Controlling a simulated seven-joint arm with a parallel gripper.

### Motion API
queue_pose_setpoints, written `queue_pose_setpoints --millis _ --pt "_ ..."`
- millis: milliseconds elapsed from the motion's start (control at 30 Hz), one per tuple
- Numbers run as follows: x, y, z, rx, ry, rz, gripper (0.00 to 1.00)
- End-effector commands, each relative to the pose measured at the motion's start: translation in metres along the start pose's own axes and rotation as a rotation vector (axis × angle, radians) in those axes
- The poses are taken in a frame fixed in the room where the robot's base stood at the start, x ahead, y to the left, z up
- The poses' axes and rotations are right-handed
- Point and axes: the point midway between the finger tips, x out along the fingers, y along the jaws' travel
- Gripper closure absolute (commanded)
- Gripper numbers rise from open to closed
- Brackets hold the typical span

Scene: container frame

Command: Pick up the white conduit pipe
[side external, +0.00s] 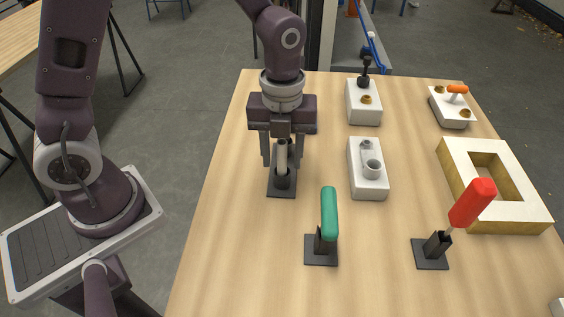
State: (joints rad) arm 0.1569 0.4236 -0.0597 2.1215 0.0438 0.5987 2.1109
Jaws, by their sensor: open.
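The white conduit pipe (282,156) stands upright in a black holder (283,187) with a flat square base, left of centre on the table. My gripper (281,160) points straight down over it. Its jaws are open, with one finger on each side of the pipe. The top of the pipe is hidden by the gripper body. I cannot tell whether either finger touches the pipe.
A green-handled tool (329,214) and a red-handled tool (472,204) stand in black holders in front. White blocks with fittings (369,187) (364,116) (450,118) stand to the right. A white-topped wooden frame (520,205) lies at far right. The table's left strip is clear.

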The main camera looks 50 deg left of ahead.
Motion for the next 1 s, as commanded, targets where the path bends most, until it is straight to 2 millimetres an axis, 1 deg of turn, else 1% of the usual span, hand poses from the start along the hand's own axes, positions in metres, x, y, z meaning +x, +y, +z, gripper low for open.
queue_pose_setpoints --millis 67,233,367,400,467,1000 --pt "0.0038 0.0001 -0.0004 0.000 0.000 0.000 0.57" --pt "0.0035 0.0000 -0.0001 -0.001 0.000 -0.001 0.57" --pt "0.0033 0.0000 0.0000 -0.001 -0.001 -0.001 0.82" --pt "0.0033 0.0000 0.0000 -0.002 -0.001 -0.001 0.90" --pt "0.0032 0.0000 0.0000 -0.002 -0.001 -0.001 1.00" --pt "0.0030 0.0000 0.0001 -0.002 -0.001 -0.001 1.00"
